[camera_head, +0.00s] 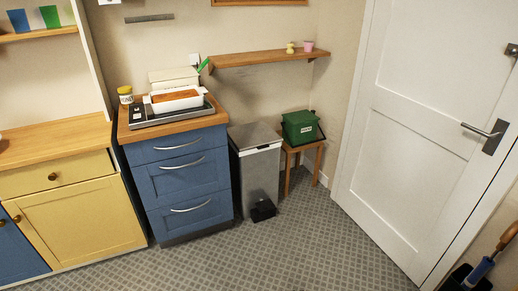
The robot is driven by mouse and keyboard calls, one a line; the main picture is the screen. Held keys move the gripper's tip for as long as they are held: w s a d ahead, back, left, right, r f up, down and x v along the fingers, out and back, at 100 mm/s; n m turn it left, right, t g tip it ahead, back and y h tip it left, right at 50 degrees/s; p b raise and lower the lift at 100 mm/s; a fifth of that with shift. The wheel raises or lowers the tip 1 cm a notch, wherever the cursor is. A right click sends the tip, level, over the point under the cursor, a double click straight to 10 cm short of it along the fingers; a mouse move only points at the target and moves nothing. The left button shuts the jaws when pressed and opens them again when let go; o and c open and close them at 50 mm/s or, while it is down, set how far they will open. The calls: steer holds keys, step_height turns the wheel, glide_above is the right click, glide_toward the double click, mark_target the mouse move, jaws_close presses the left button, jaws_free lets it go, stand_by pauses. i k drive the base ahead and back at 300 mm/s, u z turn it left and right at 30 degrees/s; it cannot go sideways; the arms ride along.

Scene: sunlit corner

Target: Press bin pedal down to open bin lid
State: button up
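A tall grey pedal bin (260,175) stands on the floor between the blue drawer cabinet and a small wooden stool. Its flat grey lid (254,136) is closed. A black pedal (263,210) sticks out at the foot of the bin's front, close to the floor. My gripper is not in view, and no part of my arm shows.
The blue drawer cabinet (180,180) is close on the bin's left. A green box (299,127) sits on the stool (308,156) to its right. A wooden shelf (255,58) hangs above. A white door (425,130) is at right. The patterned floor (300,250) in front is clear.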

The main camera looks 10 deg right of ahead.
mark_target(263, 206)
steer(key=z, duration=0.05)
steer(key=i, duration=0.95)
steer(key=z, duration=1.05)
steer(key=k, duration=0.1)
steer(key=u, duration=2.95)
